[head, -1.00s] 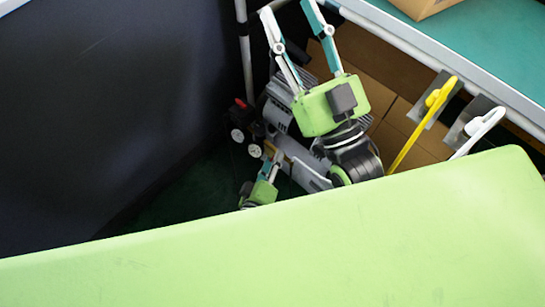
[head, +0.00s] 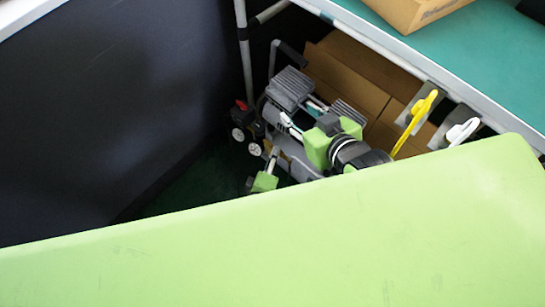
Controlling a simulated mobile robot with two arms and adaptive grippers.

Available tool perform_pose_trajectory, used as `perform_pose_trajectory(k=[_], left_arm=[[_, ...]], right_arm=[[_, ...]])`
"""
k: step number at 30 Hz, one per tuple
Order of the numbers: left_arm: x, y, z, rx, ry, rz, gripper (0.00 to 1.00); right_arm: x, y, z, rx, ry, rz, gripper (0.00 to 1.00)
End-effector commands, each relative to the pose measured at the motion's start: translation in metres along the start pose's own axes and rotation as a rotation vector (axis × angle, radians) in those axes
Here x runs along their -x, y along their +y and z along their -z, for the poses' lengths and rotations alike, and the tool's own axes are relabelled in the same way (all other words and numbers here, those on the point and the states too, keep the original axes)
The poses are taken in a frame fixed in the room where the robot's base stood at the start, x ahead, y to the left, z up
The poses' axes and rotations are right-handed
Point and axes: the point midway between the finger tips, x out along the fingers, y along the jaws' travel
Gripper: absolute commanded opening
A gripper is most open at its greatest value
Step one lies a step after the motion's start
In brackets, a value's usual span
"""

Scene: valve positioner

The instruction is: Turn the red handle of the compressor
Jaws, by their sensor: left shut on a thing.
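The compressor (head: 290,85) is a grey machine with finned heads, standing on the dark green floor between the dark panel and the table. A small red part (head: 241,104), likely the red handle, shows at its left end above two white-faced gauges (head: 238,134). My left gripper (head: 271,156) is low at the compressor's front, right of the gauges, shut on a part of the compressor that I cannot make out. My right gripper (head: 300,112) is over the compressor's middle, its fingers apart and pointing up-left, away from the red part. Its fingertips are small and partly lost against the machine.
A large light green surface (head: 270,235) fills the foreground and hides what is below. A dark panel (head: 110,110) stands at left. A teal table (head: 430,40) bears a cardboard box (head: 415,12). A yellow tool (head: 415,120) and a white one (head: 462,131) hang at its edge.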

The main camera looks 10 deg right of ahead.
Motion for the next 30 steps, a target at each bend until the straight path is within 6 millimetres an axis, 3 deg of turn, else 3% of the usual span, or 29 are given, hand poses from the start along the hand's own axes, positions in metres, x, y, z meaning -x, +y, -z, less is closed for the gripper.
perform_pose_trajectory(k=[13, 14, 15, 16, 30], left_arm=[[0.0002, -0.0017, 0.0005, 0.01, 0.001, 0.006, 0.13], [0.0002, -0.0017, 0.0005, 0.01, 0.001, 0.006, 0.37], [0.0002, -0.0016, 0.0005, 0.01, 0.001, 0.006, 0.47], [0.0002, -0.0016, 0.0005, 0.01, 0.001, 0.005, 0.51], [0.0072, -0.001, -0.0003, 0.009, 0.001, 0.004, 0.51]], right_arm=[[0.0007, 0.0007, -0.0044, 0.0, -0.018, -0.002, 0.4], [0.0007, 0.0007, -0.0044, 0.0, -0.018, -0.002, 0.4], [0.0006, 0.0007, -0.0043, 0.0, -0.018, -0.002, 0.4], [0.0006, 0.0008, -0.0043, 0.0, -0.018, -0.002, 0.4], [0.0008, 0.0001, -0.0038, 0.0, -0.017, 0.0, 0.4]])
